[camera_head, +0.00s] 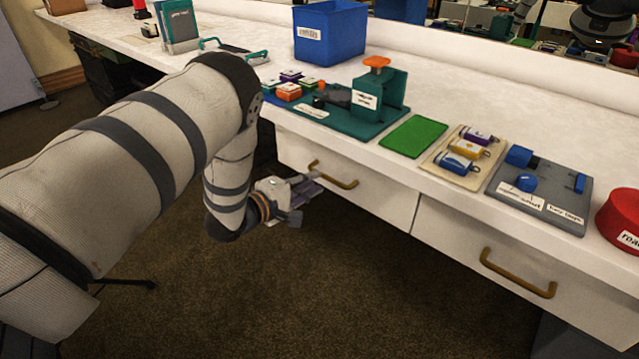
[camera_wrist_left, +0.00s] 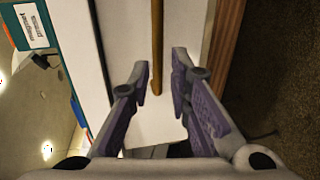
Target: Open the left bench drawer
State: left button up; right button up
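The left bench drawer (camera_head: 376,204) has a white front and a brass bar handle (camera_head: 334,176). The drawer looks shut, flush with the bench front. My left gripper (camera_head: 308,188) is just in front of the left part of this handle. In the left wrist view the handle (camera_wrist_left: 157,55) runs down between the two spread fingers of the gripper (camera_wrist_left: 160,82), with a gap visible on both sides. The fingers have purple pads and hold nothing. My right gripper is not seen in either view.
A second white drawer (camera_head: 480,262) with a brass handle (camera_head: 517,274) is to the right. On the white bench top are a blue bin (camera_head: 330,40), a green press stand (camera_head: 378,100), a green mat (camera_head: 413,137), a grey board (camera_head: 560,205) and a red container (camera_head: 620,215).

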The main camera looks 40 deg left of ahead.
aim_at(323, 175)
pick_arm(q)
jog(key=x, duration=0.4)
jog(key=shift+w+d+b, duration=0.1)
jog(key=shift+w+b, duration=0.25)
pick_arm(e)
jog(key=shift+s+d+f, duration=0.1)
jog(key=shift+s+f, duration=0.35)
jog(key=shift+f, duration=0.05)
pick_arm(q)
jog(key=shift+c, duration=0.5)
grip_shut()
jog(key=shift+s, duration=0.1)
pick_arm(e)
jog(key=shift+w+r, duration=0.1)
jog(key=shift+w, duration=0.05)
